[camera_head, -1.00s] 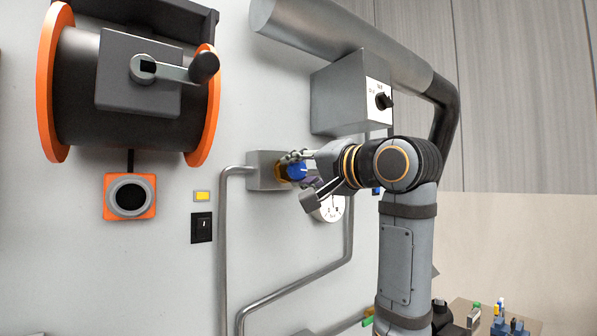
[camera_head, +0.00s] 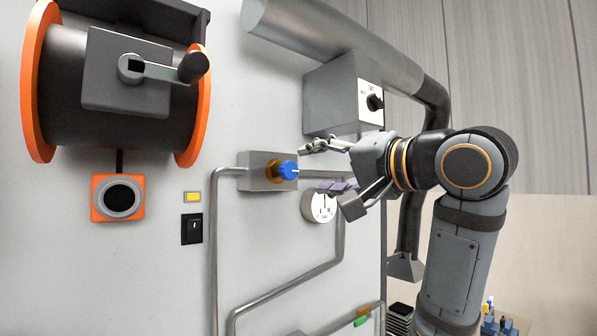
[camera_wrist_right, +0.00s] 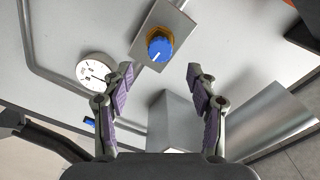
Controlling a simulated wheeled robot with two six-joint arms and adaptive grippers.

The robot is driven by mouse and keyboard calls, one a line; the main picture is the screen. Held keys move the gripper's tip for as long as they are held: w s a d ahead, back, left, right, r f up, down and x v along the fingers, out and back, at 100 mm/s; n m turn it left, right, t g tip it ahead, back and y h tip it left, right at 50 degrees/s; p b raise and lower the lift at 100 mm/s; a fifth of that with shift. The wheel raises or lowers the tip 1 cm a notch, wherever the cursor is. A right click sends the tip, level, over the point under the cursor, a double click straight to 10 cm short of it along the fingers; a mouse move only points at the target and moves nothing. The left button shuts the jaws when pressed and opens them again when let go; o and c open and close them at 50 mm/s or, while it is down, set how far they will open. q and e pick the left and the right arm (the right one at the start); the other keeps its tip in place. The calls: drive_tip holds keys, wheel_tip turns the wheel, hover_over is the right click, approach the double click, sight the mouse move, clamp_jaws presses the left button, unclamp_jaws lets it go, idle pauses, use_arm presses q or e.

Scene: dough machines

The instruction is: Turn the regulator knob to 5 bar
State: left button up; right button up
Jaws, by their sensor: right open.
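The regulator knob (camera_head: 288,170) is blue with a white mark and sits on a brass collar on a grey block (camera_head: 255,171) on the wall panel. It also shows in the right wrist view (camera_wrist_right: 159,47), beyond the fingertips. A round white gauge (camera_head: 319,206) is below and right of the knob; in the right wrist view it is at the left (camera_wrist_right: 95,71), its reading too small to tell. My right gripper (camera_head: 326,180) is open and empty, right of the knob and apart from it. Its spread fingers with purple pads show in the right wrist view (camera_wrist_right: 160,83). My left gripper is out of view.
A grey box with a black selector switch (camera_head: 375,102) stands out above the right gripper. A hose reel (camera_head: 115,85) with a crank is at upper left. Metal pipes (camera_head: 290,284) run below the knob.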

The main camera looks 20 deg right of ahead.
drive_tip(key=v, duration=0.3)
drive_tip(key=shift+s, duration=0.25)
